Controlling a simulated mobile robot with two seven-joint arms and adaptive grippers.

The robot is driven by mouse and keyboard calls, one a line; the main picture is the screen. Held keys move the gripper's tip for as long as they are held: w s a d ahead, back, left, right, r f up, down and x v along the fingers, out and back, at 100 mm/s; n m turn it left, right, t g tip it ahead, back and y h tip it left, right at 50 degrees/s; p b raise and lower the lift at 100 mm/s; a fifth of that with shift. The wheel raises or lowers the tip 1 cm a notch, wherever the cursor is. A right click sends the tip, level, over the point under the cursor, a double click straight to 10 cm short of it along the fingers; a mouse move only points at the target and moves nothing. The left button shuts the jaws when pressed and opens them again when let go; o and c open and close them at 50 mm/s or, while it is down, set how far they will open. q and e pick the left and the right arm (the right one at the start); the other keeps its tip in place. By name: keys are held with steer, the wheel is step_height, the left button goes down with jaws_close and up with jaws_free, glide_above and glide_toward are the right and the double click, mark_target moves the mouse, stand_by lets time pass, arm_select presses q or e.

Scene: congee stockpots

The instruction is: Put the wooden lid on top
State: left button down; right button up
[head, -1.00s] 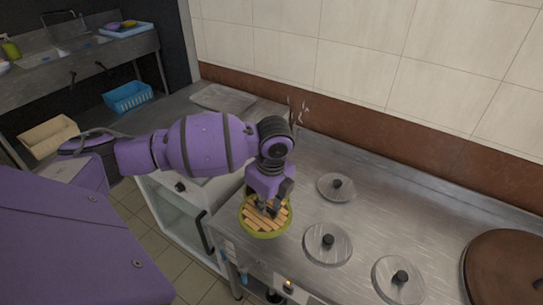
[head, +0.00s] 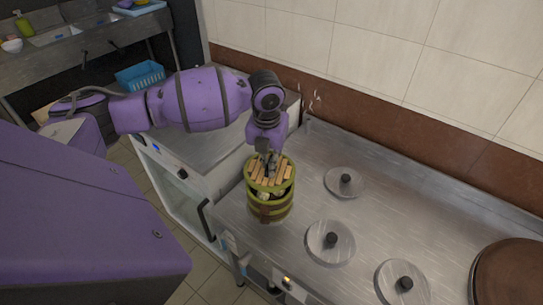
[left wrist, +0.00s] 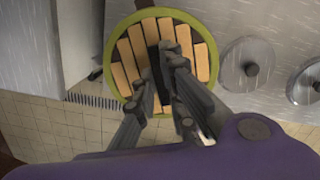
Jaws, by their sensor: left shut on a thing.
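The wooden lid (head: 262,171) is round, with pale slats, a green rim and a dark bar handle. My left gripper (head: 270,165) is shut on that handle from above. In the left wrist view the fingers (left wrist: 172,68) close on the handle near the middle of the lid (left wrist: 130,62). A green banded round container (head: 268,212) stands directly under the lid near the counter's left end. Pale contents show through a gap below the lid's front right edge. I cannot tell whether the lid's back touches the container. My right gripper is not in view.
The steel counter (head: 300,215) has several round metal lids with black knobs, one (head: 344,182) right of the container and one (head: 330,241) nearer the front. A large brown round lid (head: 508,272) lies at the far right. A tiled wall stands behind.

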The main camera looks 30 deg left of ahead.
arm_select(q)
step_height(320, 180, down, 3)
steer(key=shift+f+b, duration=0.2)
steer(key=shift+b, duration=0.45)
steer(key=shift+f, duration=0.35)
steer(key=shift+r, duration=0.1)
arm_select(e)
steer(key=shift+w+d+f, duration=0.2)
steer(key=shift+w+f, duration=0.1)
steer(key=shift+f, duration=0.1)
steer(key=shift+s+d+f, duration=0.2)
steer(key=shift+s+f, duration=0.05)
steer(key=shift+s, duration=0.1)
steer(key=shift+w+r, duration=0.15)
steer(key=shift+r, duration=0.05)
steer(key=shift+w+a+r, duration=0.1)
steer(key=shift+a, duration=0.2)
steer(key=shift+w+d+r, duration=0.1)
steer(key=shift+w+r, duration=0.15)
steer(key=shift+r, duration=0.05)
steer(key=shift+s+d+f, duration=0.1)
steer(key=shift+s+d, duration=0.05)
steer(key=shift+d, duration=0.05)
